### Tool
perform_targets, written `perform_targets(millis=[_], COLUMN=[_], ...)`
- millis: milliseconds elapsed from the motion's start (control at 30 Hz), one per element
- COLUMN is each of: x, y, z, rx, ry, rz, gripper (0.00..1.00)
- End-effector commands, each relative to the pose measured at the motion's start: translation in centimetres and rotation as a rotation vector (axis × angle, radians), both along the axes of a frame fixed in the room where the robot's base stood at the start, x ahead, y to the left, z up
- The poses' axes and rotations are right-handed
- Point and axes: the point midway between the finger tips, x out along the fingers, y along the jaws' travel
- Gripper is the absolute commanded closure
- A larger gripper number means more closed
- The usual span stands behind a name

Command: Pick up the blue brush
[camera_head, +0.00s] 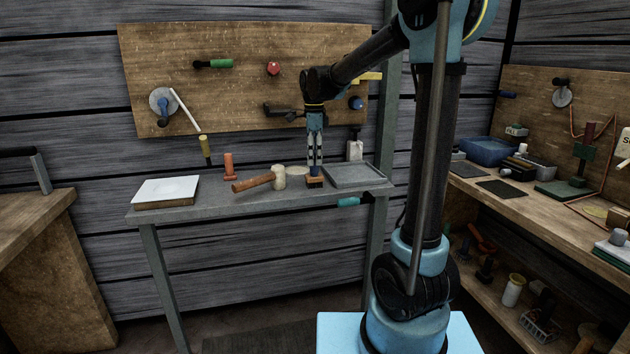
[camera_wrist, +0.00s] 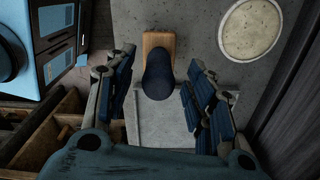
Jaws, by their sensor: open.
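The blue brush stands upright on the grey table, with a wooden block base (camera_head: 314,183) and a dark blue rounded upper part (camera_wrist: 158,76). In the head view it is directly below my gripper (camera_head: 314,168), which points straight down. In the wrist view my gripper (camera_wrist: 160,62) is open, with one finger on each side of the brush. Gaps show between the brush and both fingers there. How far the fingertips reach down along the brush is hard to tell.
On the table (camera_head: 230,194), a wooden mallet (camera_head: 262,181) lies close to the left of the brush. A grey tray (camera_head: 355,184) is close to the right. A pale round disc (camera_wrist: 249,28) lies nearby. A white-topped block (camera_head: 166,189) is further left.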

Motion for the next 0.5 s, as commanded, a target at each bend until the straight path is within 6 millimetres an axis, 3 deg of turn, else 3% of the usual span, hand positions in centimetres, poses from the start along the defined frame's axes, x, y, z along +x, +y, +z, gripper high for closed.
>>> perform_targets(millis=[300,500], x=[0.0,0.0], y=[0.2,0.2], z=[-3.8,-5.0], rx=[0.000,0.000], ry=[0.000,0.000], rz=[0.000,0.000], gripper=[0.51,0.51])
